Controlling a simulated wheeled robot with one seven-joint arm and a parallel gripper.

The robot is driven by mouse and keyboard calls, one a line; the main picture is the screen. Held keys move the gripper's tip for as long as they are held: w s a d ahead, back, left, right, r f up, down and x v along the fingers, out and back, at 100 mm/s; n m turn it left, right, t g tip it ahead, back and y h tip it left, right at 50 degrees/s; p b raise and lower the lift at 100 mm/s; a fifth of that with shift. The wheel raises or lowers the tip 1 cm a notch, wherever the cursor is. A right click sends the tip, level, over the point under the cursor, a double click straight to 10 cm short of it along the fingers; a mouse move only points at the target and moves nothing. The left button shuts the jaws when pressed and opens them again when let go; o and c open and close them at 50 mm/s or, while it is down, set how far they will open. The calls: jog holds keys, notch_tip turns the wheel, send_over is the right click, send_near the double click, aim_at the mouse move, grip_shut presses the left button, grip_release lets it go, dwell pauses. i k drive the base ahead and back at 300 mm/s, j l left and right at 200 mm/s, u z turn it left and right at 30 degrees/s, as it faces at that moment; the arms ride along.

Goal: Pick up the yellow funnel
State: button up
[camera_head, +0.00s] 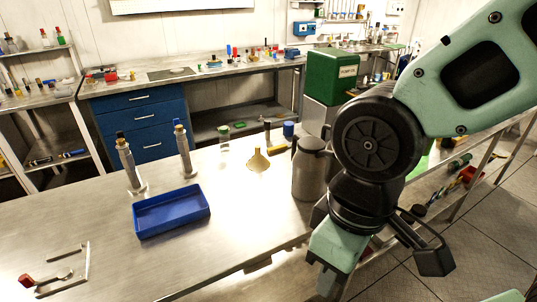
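The yellow funnel (258,161) is on the steel workbench (105,225), near its back right part, with its narrow stem pointing up. Nothing touches it that I can see. My gripper (325,280) hangs low at the right, in front of the bench's right edge and nearer to the camera than the funnel. It is well apart from the funnel. Its fingertips are small and partly hidden, so I cannot tell whether it is open or shut.
A grey metal jug (309,170) stands right of the funnel, close to my arm. A blue tray (171,212) and two upright metal cylinders (127,160) (184,150) are to the left. A green box (333,76) stands behind. The bench front is mostly clear.

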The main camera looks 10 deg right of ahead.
aim_at(257, 163)
jog(key=i+l+u, duration=0.15)
jog(key=l, duration=0.15)
jog(key=i+l+u, duration=0.2)
jog(key=l, duration=0.15)
jog(key=l+u, duration=0.15)
jog(key=l, duration=0.2)
jog(key=i+l+u, duration=0.2)
jog(key=l, duration=0.15)
jog(key=u, duration=0.65)
jog(key=i+l, duration=0.1)
jog(key=l, duration=0.5)
